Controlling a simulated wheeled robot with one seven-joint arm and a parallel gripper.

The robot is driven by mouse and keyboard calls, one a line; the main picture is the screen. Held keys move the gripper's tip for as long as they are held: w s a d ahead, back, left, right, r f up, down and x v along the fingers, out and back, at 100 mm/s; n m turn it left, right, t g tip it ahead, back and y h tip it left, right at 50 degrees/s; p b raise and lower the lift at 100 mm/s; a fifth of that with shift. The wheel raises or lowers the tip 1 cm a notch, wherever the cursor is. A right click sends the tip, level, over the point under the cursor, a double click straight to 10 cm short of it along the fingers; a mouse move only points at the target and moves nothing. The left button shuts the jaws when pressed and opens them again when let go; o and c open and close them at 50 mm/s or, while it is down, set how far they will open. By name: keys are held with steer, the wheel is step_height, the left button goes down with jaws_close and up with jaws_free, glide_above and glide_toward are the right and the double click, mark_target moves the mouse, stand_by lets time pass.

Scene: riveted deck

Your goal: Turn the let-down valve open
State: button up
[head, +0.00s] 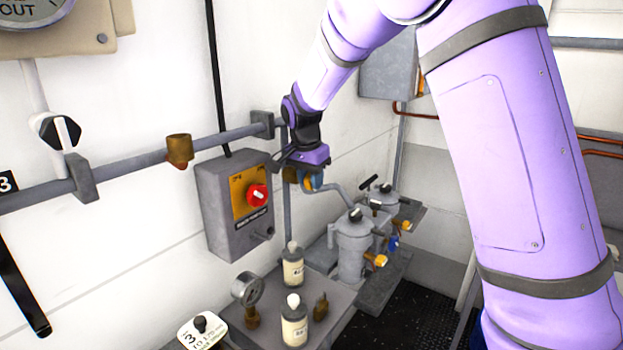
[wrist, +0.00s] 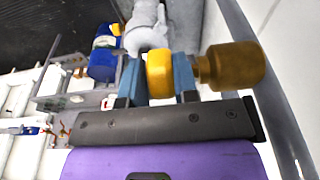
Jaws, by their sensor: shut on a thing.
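My gripper (wrist: 157,82) is shut on a rounded yellow handle (wrist: 159,68), with one blue finger on each side of it. I take this handle to be the let-down valve's; no label shows. A brass body (wrist: 236,66) lies just right of the fingers, and a grey pipe fitting shows beyond the handle. In the head view, my gripper (head: 311,177) reaches down beside the wall pipe, right of the grey switch box. There it hides most of the handle, so how far it is turned cannot be told.
A grey box (head: 222,214) with a red knob (head: 257,195) is on the wall left of my gripper. Below stand two bottles (head: 293,268) (head: 294,325) and a gauge (head: 247,289) on a grey bench. Grey canisters (head: 353,245) with orange-handled fittings stand close below right.

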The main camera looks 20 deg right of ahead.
steer(key=shift+t+h, duration=0.3)
stand_by(0.4)
steer(key=o, duration=0.9)
steer(key=v, duration=1)
steer(key=shift+a+r, duration=0.15)
steer(key=shift+r, duration=0.2)
